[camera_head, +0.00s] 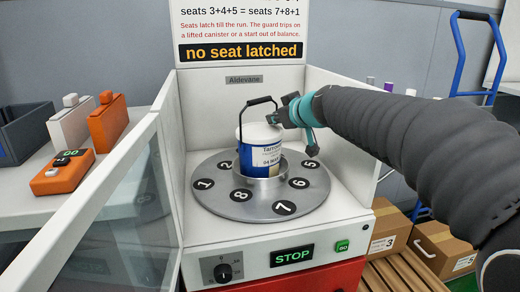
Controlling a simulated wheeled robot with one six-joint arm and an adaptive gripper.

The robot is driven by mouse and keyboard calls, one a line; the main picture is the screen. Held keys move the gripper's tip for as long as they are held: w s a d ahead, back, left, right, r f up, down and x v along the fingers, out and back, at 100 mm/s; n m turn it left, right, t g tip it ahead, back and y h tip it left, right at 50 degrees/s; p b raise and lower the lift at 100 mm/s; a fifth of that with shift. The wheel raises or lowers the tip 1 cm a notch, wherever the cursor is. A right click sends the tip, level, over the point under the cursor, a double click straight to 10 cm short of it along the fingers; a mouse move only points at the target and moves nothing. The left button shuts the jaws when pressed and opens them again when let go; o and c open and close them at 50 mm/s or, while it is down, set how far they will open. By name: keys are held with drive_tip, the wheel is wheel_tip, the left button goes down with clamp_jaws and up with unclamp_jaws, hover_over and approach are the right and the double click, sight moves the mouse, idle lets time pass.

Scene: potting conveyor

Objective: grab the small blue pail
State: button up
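The small pail (261,156) is blue and white with a pale lid and a printed label. It stands upright in the middle of a round grey turntable (236,203). Its black bail handle (258,101) stands up above the lid. My gripper (293,135) reaches in from the right, at the pail's upper right side. Its dark fingers look spread, one near the lid's right edge and one lower to the right. I see nothing between them. I cannot tell whether a finger touches the pail. My gripper hides part of the pail's right edge.
White walls (335,120) enclose the turntable at the back and sides. A clear door (118,205) stands open at left front. Numbered seats ring the turntable; the visible ones are empty. Orange and white canisters (107,122) and an orange control box (62,172) stand on the left bench.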

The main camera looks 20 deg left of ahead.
clamp_jaws()
